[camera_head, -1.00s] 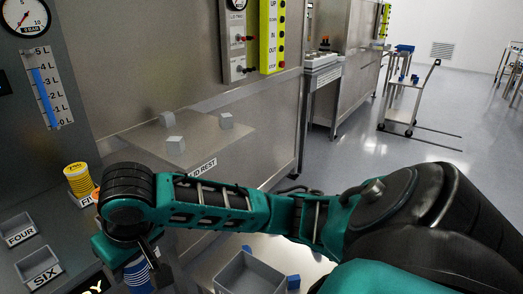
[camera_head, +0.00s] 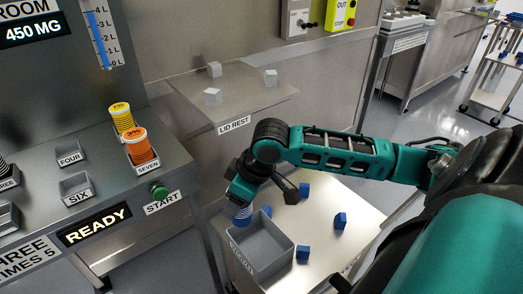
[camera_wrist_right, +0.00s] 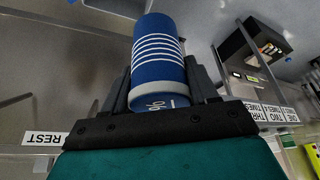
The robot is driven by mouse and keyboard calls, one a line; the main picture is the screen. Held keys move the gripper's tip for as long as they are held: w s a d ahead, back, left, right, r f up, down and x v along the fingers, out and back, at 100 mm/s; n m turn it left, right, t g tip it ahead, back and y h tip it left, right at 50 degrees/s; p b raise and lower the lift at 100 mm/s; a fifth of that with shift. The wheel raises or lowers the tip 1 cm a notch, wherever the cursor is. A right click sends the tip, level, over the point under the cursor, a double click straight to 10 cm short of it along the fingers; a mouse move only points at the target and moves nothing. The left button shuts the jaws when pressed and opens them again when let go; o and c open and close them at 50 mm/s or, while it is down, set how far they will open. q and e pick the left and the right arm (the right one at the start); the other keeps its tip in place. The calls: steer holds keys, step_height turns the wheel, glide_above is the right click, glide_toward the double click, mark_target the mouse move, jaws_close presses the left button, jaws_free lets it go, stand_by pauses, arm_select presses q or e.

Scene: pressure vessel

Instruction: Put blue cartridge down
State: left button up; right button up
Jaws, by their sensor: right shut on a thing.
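The blue cartridge (camera_wrist_right: 158,62) has white rings and fills the space between the fingers of my right gripper (camera_wrist_right: 165,95) in the right wrist view. In the head view the right gripper (camera_head: 243,200) hangs down with the cartridge (camera_head: 243,214) under it, mostly hidden by the gripper. The cartridge shows at the back edge of an open grey bin (camera_head: 288,262). I cannot tell how high it is above the bin or the cart top. My left gripper is not in view.
The bin stands on a pale cart top (camera_head: 325,250) with several small blue blocks (camera_head: 340,220) around it. A console on the left has sockets, an orange cartridge (camera_head: 138,147), a yellow one (camera_head: 121,117) and a green start button (camera_head: 159,190). The lid rest (camera_head: 245,98) holds grey blocks.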

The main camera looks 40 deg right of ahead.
steer(key=d+n, duration=0.2)
steer(key=d, duration=0.3)
arm_select(q)
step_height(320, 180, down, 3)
steer(key=b, duration=0.3)
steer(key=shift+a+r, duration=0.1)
arm_select(e)
glide_above(258, 251)
steer(key=shift+y, duration=0.4)
step_height(258, 251, down, 21)
steer(key=shift+w+r, duration=0.1)
steer(key=shift+r, duration=0.1)
steer(key=shift+f, duration=0.1)
steer(key=o, duration=1.3)
steer(key=shift+c, duration=0.2)
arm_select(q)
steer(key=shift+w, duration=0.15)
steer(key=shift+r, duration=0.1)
